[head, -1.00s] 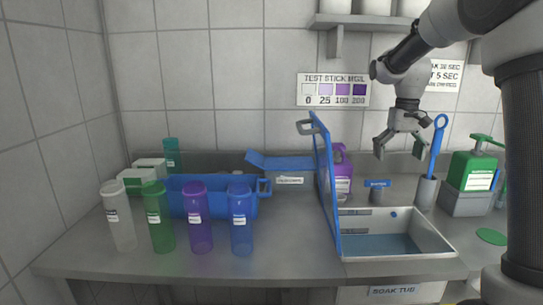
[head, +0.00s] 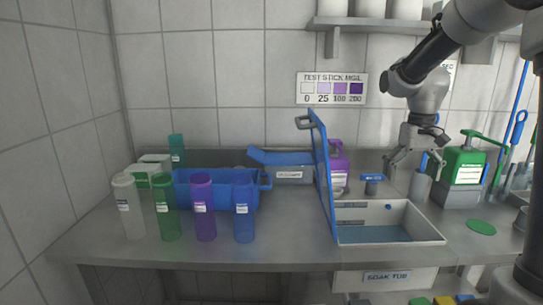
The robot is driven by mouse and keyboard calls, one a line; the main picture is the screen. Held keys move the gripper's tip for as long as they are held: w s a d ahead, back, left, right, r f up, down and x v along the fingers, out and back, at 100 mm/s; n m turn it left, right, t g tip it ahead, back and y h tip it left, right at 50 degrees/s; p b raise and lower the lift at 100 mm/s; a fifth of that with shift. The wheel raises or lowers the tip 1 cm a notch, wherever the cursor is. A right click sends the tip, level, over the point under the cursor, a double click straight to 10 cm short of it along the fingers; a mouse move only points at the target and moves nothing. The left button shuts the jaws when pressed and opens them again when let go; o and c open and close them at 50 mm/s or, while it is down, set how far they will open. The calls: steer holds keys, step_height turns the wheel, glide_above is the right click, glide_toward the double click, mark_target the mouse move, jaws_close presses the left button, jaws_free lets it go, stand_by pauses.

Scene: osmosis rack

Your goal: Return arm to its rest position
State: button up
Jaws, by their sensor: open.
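My gripper (head: 414,170) hangs at the right, pointing down, with its fingers spread and nothing between them. It is above the counter, behind the soak tub, in front of the wall. My arm comes down to it from the upper right. A grey holder (head: 420,186) stands below or behind the gripper's right finger. I cannot tell whether they touch.
A clear bottle (head: 129,208), green bottle (head: 167,208), purple bottle (head: 203,208) and blue bottle (head: 243,215) stand before a blue bin (head: 215,178). The counter's front middle is clear.

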steer(key=s+r+t, duration=0.2)
steer(key=s, duration=0.9)
steer(key=s+r+t, duration=0.2)
steer(key=s, duration=1)
steer(key=shift+s+a+r+t, duration=0.2)
steer(key=shift+s+a+t, duration=0.1)
steer(key=shift+a, duration=0.05)
steer(key=shift+c, duration=0.4)
